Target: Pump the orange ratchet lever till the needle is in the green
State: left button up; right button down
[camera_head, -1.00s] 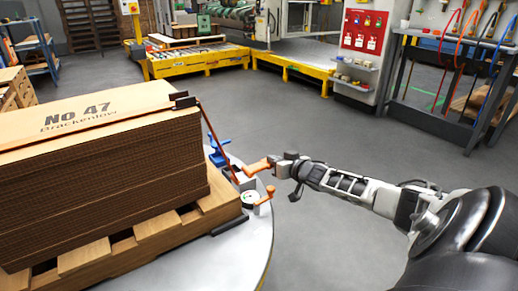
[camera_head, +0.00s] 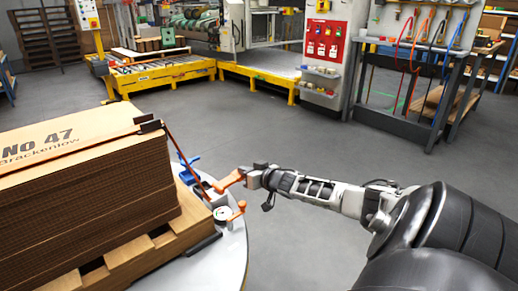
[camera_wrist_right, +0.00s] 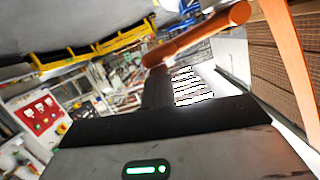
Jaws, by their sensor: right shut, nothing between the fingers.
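The orange ratchet lever (camera_head: 228,180) sticks out from the tensioner at the edge of the round table, beside the cardboard stack. It also shows in the right wrist view (camera_wrist_right: 200,36). My right gripper (camera_head: 250,178) is at the lever's outer end, shut with nothing between its fingers. In the right wrist view its dark fingers (camera_wrist_right: 158,88) reach up to the lever's rounded end; I cannot tell whether they touch. A small round gauge (camera_head: 222,213) sits below the lever; its needle is too small to read. My left gripper is out of view.
A second orange handle (camera_head: 237,211) is beside the gauge. An orange-brown strap (camera_head: 182,152) runs down from the cardboard stack (camera_head: 90,190), which stands on a wooden pallet (camera_head: 150,256). A blue part (camera_head: 188,168) lies behind the strap.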

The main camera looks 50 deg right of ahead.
pick_arm(q)
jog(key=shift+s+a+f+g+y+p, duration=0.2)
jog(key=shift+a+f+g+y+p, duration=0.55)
jog(key=shift+p, duration=0.85)
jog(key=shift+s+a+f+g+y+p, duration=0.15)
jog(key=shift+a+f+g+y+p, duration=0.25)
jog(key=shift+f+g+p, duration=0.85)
pick_arm(e)
jog(key=r+v, duration=0.1)
jog(key=v, duration=0.9)
jog(key=shift+r+p, duration=0.35)
jog(key=shift+r, duration=0.1)
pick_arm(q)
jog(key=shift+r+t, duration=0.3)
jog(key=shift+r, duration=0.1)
pick_arm(e)
jog(key=shift+d, duration=0.1)
